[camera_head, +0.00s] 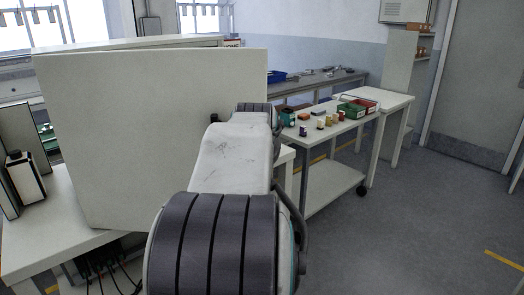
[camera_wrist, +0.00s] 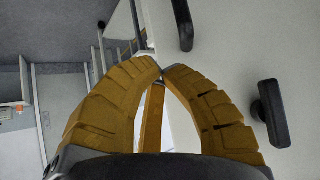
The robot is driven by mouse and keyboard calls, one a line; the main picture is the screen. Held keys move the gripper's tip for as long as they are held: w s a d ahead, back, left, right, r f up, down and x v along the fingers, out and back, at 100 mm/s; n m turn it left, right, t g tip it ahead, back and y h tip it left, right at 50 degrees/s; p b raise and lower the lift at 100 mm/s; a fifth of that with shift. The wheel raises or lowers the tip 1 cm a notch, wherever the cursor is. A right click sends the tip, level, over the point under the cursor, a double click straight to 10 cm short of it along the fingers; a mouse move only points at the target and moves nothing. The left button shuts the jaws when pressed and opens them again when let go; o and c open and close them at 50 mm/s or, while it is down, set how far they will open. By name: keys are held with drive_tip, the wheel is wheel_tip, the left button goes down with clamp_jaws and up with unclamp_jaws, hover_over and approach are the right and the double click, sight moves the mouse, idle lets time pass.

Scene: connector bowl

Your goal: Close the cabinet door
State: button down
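A large pale cabinet panel (camera_head: 150,140) stands upright on the workbench at the left in the head view. I cannot tell how far its door stands open. A small dark fitting (camera_head: 214,118) shows at its right part, beside my arm. My gripper is hidden behind my arm in the head view. In the wrist view my gripper (camera_wrist: 161,72) has its yellow-brown fingers drawn together at the tips, with nothing seen between them. A pale panel (camera_wrist: 235,55) fills the right side there, with a black handle (camera_wrist: 272,115) right of the fingers and another black piece (camera_wrist: 182,25) beyond the tips.
Dark-and-white boxes (camera_head: 22,178) stand on the bench left of the panel. Black cables (camera_head: 105,262) hang below the bench. The floor (camera_head: 420,220) at right is clear.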

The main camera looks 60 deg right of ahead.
drive_tip(key=shift+w+d+f+p, duration=0.2)
drive_tip(key=shift+w+d+p, duration=0.2)
drive_tip(key=shift+d, duration=0.45)
drive_tip(key=shift+w+d+f+p, duration=0.2)
drive_tip(key=shift+w+d+p, duration=0.15)
drive_tip(key=shift+d, duration=0.45)
drive_tip(key=shift+w+d+f+p, duration=0.2)
drive_tip(key=shift+w+d+p, duration=0.2)
drive_tip(key=shift+d, duration=0.45)
